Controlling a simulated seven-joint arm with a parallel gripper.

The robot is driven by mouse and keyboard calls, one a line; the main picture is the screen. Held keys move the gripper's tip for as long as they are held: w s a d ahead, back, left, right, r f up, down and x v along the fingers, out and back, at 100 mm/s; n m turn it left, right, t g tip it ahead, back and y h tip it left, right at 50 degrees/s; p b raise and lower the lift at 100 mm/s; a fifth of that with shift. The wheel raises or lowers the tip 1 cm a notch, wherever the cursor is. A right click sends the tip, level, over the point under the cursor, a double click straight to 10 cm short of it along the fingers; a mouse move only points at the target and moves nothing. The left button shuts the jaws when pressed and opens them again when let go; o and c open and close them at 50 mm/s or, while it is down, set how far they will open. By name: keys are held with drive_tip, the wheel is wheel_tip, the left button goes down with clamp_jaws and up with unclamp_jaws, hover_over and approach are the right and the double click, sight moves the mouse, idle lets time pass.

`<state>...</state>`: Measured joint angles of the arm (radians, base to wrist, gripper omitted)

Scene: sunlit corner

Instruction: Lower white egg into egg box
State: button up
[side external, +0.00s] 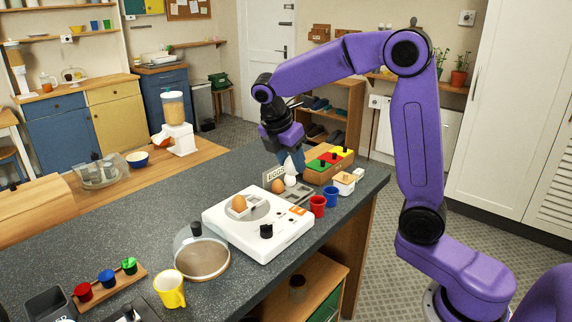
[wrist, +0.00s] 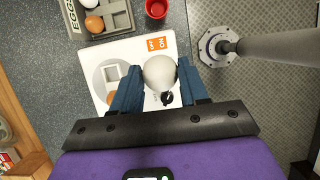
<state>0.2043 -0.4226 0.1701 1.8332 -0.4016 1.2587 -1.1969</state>
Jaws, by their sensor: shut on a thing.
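My gripper (wrist: 158,88) is shut on a white egg (wrist: 160,72), with one blue finger on each side of it. In the side view my gripper (side external: 291,164) is held above the counter near the egg box. The grey egg box (side external: 300,191) has an EGGS sign and also shows at the top left of the wrist view (wrist: 119,21). A brown egg (wrist: 94,24) and another white egg (wrist: 89,3) sit in it; empty compartments show beside them. In the side view, the held egg is partly hidden by the fingers.
A white cooker (side external: 262,237) with a brown egg (side external: 239,203) on it stands in front of the box. Red (side external: 317,206) and blue (side external: 331,196) cups stand to the right. A box with coloured panels (side external: 329,164) is behind.

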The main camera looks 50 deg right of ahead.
drive_tip(key=w+d+f, duration=0.2)
drive_tip(key=w+d, duration=0.2)
drive_tip(key=d, duration=0.4)
drive_tip(key=w+d+f, duration=0.3)
drive_tip(key=w+d, duration=0.2)
drive_tip(key=d, duration=0.4)
drive_tip(key=shift+w+f, duration=0.15)
drive_tip(key=shift+d, duration=0.1)
drive_tip(key=shift+d, duration=0.2)
drive_tip(key=shift+f, duration=0.1)
idle(0.3)
drive_tip(key=shift+f, duration=3.65)
drive_tip(key=shift+f, duration=2)
